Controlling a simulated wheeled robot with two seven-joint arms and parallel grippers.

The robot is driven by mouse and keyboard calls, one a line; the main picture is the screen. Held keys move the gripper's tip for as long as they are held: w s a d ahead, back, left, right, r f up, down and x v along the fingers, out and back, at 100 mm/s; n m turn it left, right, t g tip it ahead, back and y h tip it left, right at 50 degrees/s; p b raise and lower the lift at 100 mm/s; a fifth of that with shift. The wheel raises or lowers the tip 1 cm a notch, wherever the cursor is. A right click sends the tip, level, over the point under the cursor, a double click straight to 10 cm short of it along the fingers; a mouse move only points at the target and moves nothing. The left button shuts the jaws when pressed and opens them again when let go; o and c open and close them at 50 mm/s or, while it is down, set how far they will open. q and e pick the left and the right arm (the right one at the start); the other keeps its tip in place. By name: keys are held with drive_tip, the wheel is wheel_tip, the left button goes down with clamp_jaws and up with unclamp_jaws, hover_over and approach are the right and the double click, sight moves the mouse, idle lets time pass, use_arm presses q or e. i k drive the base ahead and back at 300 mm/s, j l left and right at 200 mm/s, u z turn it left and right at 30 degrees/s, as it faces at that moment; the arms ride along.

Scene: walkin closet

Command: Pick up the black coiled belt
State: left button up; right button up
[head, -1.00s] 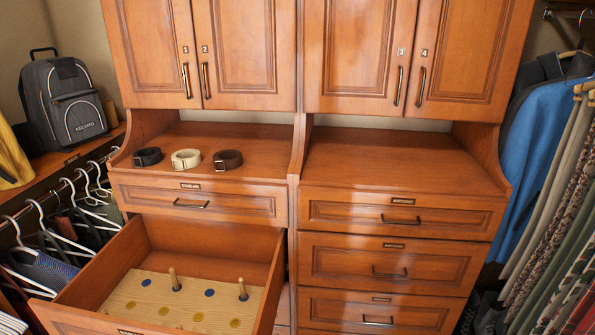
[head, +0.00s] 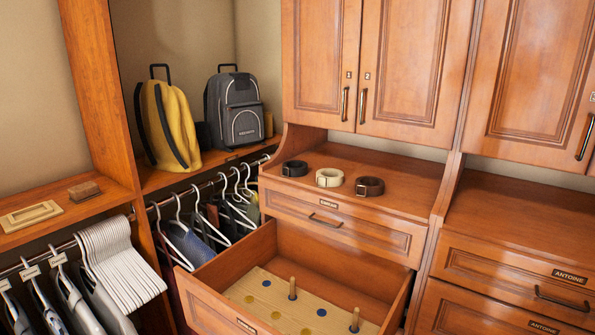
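The black coiled belt (head: 295,168) lies on the wooden counter (head: 390,192) of the left cabinet, at the left end of a row of coiled belts. A cream coiled belt (head: 329,178) is just right of it, and a dark brown coiled belt (head: 370,187) is right of that. The belts stand apart from one another. Neither of my grippers shows in the head view.
Below the belts an open drawer (head: 222,275) juts out, holding a pegboard (head: 265,290) with upright pegs and coloured dots. Left are hanging clothes with white hangers (head: 120,260), a yellow backpack (head: 167,125) and a grey backpack (head: 240,112). Cupboard doors (head: 410,70) are above the counter.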

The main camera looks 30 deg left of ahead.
sight(291, 169)
drive_tip(key=k+u, duration=0.2)
drive_tip(key=u, duration=1.15)
